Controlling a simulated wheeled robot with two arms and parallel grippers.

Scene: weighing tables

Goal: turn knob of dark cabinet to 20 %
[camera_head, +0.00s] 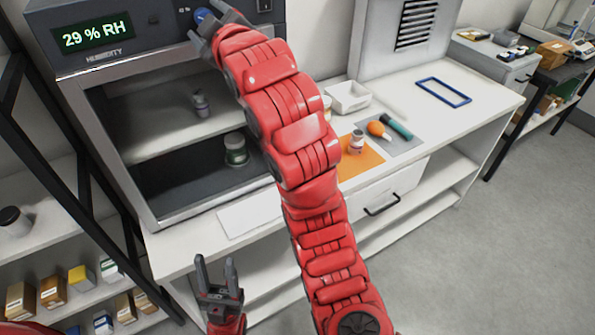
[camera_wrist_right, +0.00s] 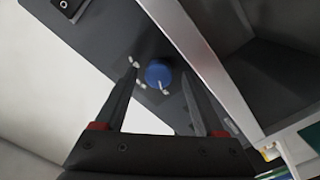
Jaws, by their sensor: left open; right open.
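The dark cabinet (camera_head: 150,25) stands on the white table, its display (camera_head: 90,35) reading 29 % RH. Its blue knob (camera_head: 203,15) is on the top panel, partly hidden by my right gripper (camera_head: 207,19). In the right wrist view the blue knob (camera_wrist_right: 158,74) has a white pointer line and small white marks around it. My right gripper (camera_wrist_right: 160,92) is open, with one finger on each side of the knob in that view; I cannot tell whether they touch it. My left gripper (camera_head: 216,268) is open and empty, low in front of the table.
Inside the cabinet are a small grey bottle (camera_head: 201,105) and a jar (camera_head: 236,148). The white table (camera_head: 480,115) also bears an orange mat (camera_head: 372,162), a white tray (camera_head: 348,96) and a blue frame (camera_head: 443,91). A black rack post (camera_head: 60,165) stands at left.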

